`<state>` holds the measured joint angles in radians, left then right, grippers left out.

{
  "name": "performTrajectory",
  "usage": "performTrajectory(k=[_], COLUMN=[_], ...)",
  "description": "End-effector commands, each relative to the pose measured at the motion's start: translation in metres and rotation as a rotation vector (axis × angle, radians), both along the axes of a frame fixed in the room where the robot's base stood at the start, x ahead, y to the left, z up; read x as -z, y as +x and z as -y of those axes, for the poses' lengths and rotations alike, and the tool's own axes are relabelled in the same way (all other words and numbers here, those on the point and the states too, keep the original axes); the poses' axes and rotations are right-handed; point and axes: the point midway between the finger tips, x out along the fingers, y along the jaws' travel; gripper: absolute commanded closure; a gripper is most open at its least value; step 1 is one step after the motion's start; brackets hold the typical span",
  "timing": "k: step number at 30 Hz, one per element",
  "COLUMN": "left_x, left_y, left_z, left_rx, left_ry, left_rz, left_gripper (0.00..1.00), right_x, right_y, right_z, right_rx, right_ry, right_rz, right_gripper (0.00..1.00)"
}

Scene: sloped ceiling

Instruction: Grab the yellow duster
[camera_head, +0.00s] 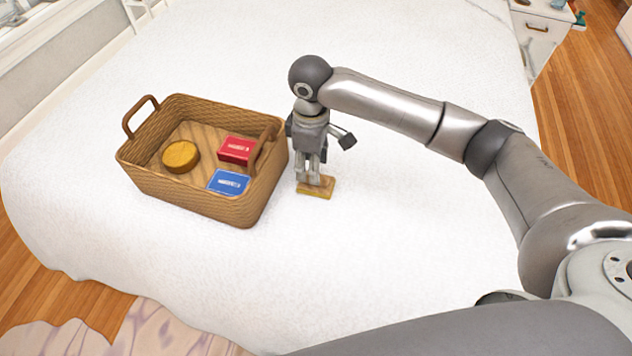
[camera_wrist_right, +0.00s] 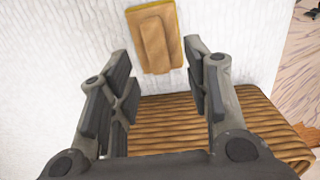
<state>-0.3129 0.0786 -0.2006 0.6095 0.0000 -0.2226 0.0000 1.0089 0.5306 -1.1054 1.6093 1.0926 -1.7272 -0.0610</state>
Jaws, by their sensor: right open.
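The yellow duster (camera_head: 316,189) is a small yellow-tan block with a raised strip along its middle. It lies on the white bed, just right of the wicker basket. In the right wrist view the duster (camera_wrist_right: 165,40) appears beyond the fingertips, roughly in line with the gap between them. My right gripper (camera_head: 314,178) points down over the duster and hides part of it in the head view. The right wrist view shows the right gripper (camera_wrist_right: 157,70) open with nothing between its fingers. I cannot tell whether the fingertips touch the duster. My left gripper is not in view.
The wicker basket (camera_head: 190,202) stands close left of my right gripper and holds a round yellow-brown item (camera_head: 180,156), a red box (camera_head: 235,149) and a blue box (camera_head: 228,182). Its woven side (camera_wrist_right: 260,115) shows near the fingers. The bed (camera_head: 400,220) is clear elsewhere.

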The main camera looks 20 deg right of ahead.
Motion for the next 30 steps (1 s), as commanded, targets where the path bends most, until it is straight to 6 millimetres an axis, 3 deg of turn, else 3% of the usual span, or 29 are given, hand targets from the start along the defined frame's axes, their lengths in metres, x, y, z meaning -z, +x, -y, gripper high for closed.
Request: performTrajectory(k=[9, 18, 28, 30], left_x=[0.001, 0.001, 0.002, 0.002], left_y=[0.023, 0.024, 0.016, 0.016], left_z=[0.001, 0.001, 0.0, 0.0], left_rx=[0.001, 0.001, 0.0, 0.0], left_ry=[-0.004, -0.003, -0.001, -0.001], left_rz=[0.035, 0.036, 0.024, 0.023], left_gripper=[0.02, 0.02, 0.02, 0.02], right_x=[0.044, 0.049, 0.049, 0.049], right_y=[0.0, 0.0, 0.0, 0.0], right_z=[0.003, 0.003, 0.003, 0.003], right_rx=[-0.001, -0.001, -0.001, -0.001], right_ry=[-0.002, -0.001, -0.001, -0.001], right_rz=[-0.001, -0.001, -0.001, -0.001], right_gripper=[0.55, 0.55, 0.96, 1.0])
